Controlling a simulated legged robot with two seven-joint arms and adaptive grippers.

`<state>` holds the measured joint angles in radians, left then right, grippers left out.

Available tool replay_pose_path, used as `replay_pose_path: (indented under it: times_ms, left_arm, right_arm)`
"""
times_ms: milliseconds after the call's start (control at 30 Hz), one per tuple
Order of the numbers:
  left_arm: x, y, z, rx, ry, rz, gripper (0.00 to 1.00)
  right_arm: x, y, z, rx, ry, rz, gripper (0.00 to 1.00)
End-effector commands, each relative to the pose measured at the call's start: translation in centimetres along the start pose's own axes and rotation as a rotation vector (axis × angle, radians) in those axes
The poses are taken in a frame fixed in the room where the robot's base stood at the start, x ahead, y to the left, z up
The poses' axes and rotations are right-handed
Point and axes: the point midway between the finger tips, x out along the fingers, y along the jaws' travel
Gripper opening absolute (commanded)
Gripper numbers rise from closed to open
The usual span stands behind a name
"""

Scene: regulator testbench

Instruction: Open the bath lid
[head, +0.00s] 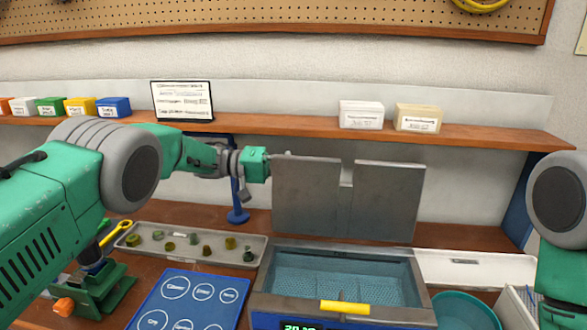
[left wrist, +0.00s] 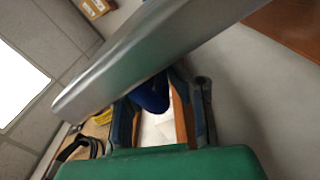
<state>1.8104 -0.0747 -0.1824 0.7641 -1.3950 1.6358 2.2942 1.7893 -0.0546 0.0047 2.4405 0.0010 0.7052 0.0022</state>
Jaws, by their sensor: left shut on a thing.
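The bath lid (head: 390,205) is a grey metal plate with a notch in its top edge. It stands raised, near upright, at the back of the bath (head: 340,255). The bath is open, with blue-green liquid or mesh showing inside. A yellow handle (head: 344,307) lies at the front rim. My left gripper (head: 280,157) is at the lid's upper left corner, shut on it. In the left wrist view the lid (left wrist: 120,65) crosses close in front of the left gripper (left wrist: 165,105), and hides part of the fingers. My right gripper is out of view.
A grey tray (head: 135,243) of small parts and a blue mat with circles (head: 190,300) lie left of the bath. A teal bowl (head: 465,310) and a white tray (head: 460,268) are at its right. A wooden shelf (head: 280,124) with boxes runs behind, above the lid.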

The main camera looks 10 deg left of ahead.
Motion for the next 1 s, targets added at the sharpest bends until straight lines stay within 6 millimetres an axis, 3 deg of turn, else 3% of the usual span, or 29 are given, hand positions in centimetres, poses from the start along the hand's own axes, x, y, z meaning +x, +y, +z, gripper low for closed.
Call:
replay_pose_path:
  times_ms: [667, 700, 767, 1000]
  left_arm:
    - [0.56, 0.07, 0.08, 0.009, -0.005, 0.010, 0.00]
    - [0.56, 0.08, 0.07, 0.009, -0.005, 0.010, 0.16]
    - [0.52, 0.06, 0.07, 0.009, -0.004, 0.010, 0.33]
    - [-0.17, -0.23, 0.10, 0.005, -0.001, 0.009, 0.33]
  right_arm:
    - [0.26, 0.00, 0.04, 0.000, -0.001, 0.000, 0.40]
    - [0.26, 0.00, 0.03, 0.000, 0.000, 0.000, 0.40]
    - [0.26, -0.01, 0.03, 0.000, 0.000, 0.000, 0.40]
    - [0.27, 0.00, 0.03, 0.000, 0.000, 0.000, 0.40]
